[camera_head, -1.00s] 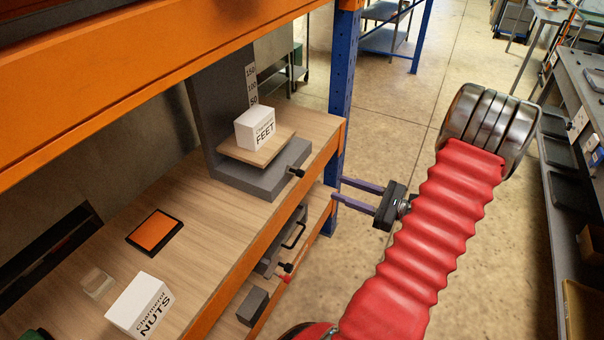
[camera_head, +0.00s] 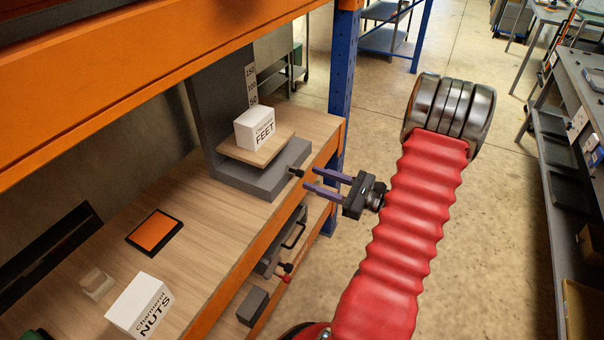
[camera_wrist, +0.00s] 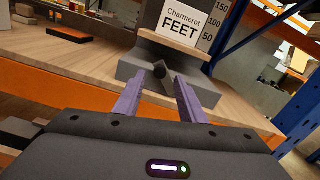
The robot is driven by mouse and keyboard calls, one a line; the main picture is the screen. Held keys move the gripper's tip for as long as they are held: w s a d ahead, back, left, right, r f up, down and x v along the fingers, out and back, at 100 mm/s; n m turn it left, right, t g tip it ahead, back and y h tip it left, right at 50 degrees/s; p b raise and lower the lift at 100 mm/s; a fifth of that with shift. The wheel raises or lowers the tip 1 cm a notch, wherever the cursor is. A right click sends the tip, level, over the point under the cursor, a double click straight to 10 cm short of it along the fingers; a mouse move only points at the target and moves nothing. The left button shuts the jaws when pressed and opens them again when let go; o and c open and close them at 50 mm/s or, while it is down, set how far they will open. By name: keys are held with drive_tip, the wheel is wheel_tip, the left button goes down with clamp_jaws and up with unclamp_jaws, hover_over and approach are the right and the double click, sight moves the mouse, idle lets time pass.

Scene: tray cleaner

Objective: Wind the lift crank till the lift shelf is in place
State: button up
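The lift crank (camera_head: 297,172) is a small dark handle on the front of the grey lift base (camera_head: 262,178). It also shows in the wrist view (camera_wrist: 160,71), between and beyond my fingertips. The lift shelf (camera_head: 254,152) is a wooden plate low on the grey column and bears a white box marked FEET (camera_head: 255,128). A scale marked 50, 100 and 150 (camera_head: 251,86) runs up the column. My gripper (camera_head: 317,182) is open and empty, its two purple fingers pointing at the crank. In the head view the fingertips are close in front of it; contact cannot be told.
The orange rack beam (camera_head: 240,255) runs along the shelf's front edge, and a blue post (camera_head: 341,85) stands right of the lift. A white NUTS box (camera_head: 140,306) and an orange pad (camera_head: 155,231) lie at left. A red-tipped handle (camera_head: 287,268) sticks out below.

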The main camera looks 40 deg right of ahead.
sight(301, 174)
drive_tip(key=shift+x, duration=2.75)
drive_tip(key=shift+c, duration=0.3)
clamp_jaws()
